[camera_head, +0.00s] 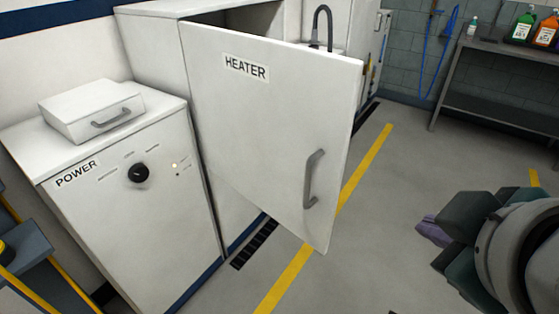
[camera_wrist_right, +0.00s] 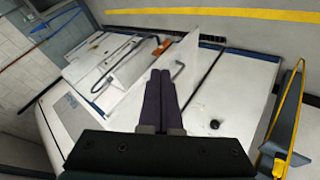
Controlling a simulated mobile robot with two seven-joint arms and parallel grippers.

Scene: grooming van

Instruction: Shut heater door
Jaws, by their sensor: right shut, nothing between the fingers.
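The heater door (camera_head: 260,130) is a white panel labelled HEATER. It stands open, swung out from the white heater cabinet (camera_head: 150,40), with a dark opening behind its top edge. Its grey bar handle (camera_head: 313,178) is near the free edge on the right. My right gripper (camera_head: 428,231) is at the lower right of the head view, apart from the door and over the floor. In the right wrist view its dark fingers (camera_wrist_right: 161,76) are together and empty, with the door (camera_wrist_right: 150,67) beyond them. My left gripper is not in view.
A white POWER cabinet (camera_head: 130,205) with a black knob stands left of the door. A grey bench (camera_head: 490,95) with bottles is at the back right. A blue-grey stand with yellow edges (camera_head: 25,250) is at the lower left. Floor right of the door is clear.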

